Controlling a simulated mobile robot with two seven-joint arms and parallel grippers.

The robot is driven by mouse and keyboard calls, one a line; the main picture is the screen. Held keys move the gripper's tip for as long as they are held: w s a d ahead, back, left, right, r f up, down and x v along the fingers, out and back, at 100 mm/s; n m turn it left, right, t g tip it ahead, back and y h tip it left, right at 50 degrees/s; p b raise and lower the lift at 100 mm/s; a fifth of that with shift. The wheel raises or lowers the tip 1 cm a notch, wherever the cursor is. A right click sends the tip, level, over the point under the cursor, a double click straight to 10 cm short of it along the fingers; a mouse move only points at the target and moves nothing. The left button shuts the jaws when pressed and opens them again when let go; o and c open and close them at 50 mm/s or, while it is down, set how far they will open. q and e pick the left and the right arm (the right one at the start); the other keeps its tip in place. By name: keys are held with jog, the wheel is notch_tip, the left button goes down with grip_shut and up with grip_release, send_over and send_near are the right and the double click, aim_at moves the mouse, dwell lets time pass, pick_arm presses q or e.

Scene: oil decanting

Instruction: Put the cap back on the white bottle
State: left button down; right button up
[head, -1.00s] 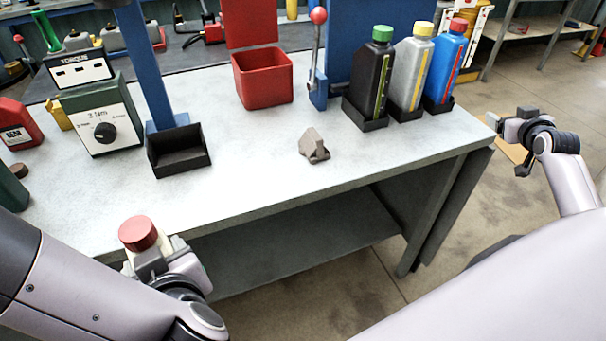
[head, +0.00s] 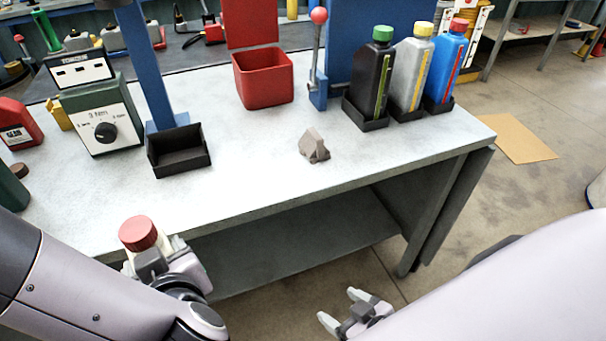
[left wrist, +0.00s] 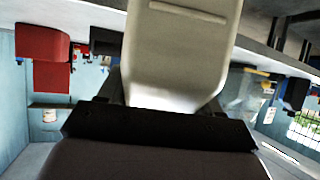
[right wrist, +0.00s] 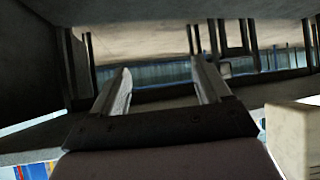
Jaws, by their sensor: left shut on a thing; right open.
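The white bottle (head: 130,268) is at the lower left in the head view, in front of the table's near edge. A red cap (head: 138,233) sits on top of it; how firmly it is seated cannot be told. My left gripper (head: 160,262) is shut on the bottle, below the cap. In the left wrist view the pale bottle body (left wrist: 180,50) fills the upper middle between the fingers. My right gripper (head: 341,305) is open and empty at the lower middle, below table height and to the right of the bottle. Its parted fingers (right wrist: 160,85) show in the right wrist view.
The table (head: 250,175) has a clear front area. On it are a small grey block (head: 314,146), a black tray (head: 180,165), a torque box (head: 104,125), an open red bin (head: 264,85), a red-knobbed lever (head: 316,60) and black, grey and blue bottles (head: 446,65) at the back right.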

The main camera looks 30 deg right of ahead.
jog(key=shift+s+a+r, duration=0.15)
jog(key=shift+a, duration=0.45)
